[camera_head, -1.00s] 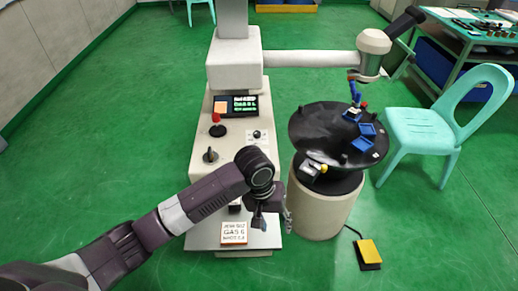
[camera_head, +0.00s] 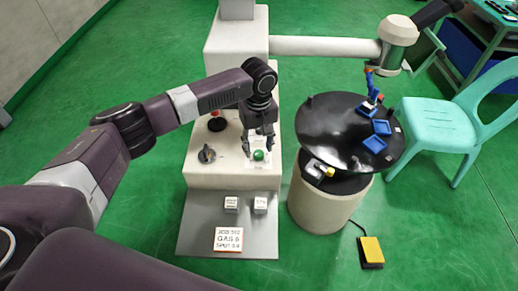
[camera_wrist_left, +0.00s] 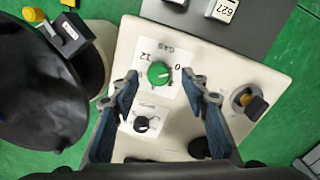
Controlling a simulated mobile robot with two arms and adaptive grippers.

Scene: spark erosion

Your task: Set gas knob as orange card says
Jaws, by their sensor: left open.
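The green gas knob (camera_wrist_left: 159,73) sits on a white plate marked GAS, with 12 and 0 on its scale. It also shows in the head view (camera_head: 259,155). A pale mark is on its right side in the wrist view; its exact setting is too small to read. My left gripper (camera_wrist_left: 160,80) is open above the panel, its fingertips on either side of the knob, with no clear contact; it shows in the head view too (camera_head: 258,146). The orange-edged card (camera_head: 228,240) lies on the grey front plate and reads GAS 6 in its middle line.
A smaller black knob (camera_wrist_left: 142,124) is near the gas knob. A black rotary switch (camera_head: 206,154) and a red button (camera_head: 216,122) are left of it. Two pale blocks (camera_head: 231,203) (camera_head: 260,204) stand on the front plate. A round black table (camera_head: 330,120) with blue trays is at right.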

